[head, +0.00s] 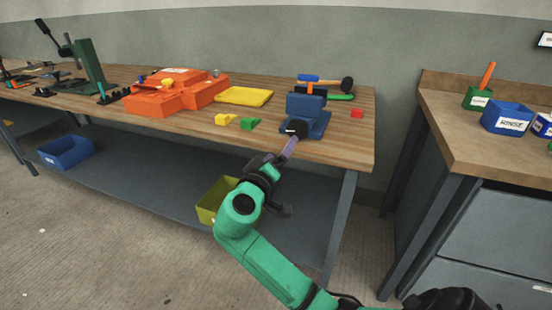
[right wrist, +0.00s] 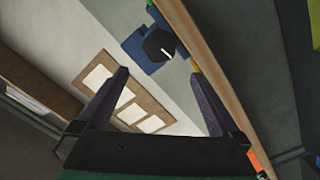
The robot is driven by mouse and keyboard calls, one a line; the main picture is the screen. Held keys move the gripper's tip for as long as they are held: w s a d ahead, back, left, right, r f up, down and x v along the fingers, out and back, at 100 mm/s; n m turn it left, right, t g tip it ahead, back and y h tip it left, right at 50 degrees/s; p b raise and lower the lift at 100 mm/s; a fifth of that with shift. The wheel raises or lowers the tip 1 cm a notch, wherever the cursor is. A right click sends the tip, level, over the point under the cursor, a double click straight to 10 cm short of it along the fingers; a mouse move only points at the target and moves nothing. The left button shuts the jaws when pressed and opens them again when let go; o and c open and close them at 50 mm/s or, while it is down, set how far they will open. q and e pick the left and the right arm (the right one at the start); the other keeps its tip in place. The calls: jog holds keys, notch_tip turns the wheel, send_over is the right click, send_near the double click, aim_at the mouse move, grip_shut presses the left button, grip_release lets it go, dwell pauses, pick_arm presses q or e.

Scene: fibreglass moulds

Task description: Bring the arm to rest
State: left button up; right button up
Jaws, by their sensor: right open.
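My right arm (head: 270,265) is green and reaches in from the bottom of the head view. My right gripper (head: 288,150) is at the front edge of the wooden bench (head: 200,128), in front of the blue vise (head: 306,108). Its purple-grey fingers stand apart and empty in the right wrist view (right wrist: 160,78). The blue vise with its dark round end (right wrist: 150,48) shows beyond the fingers there. I cannot tell how far the fingertips are from the vise. My left gripper is not in view.
Orange moulds (head: 165,98), a yellow slab (head: 244,96), a yellow block (head: 226,120), a green block (head: 250,124), a red block (head: 357,113) and a mallet (head: 340,85) lie on the bench. An olive bin (head: 210,203) is on the lower shelf. A second bench (head: 455,135) holds a blue RINSE bin (head: 505,117).

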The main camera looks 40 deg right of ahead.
jog(key=shift+v, duration=1.2)
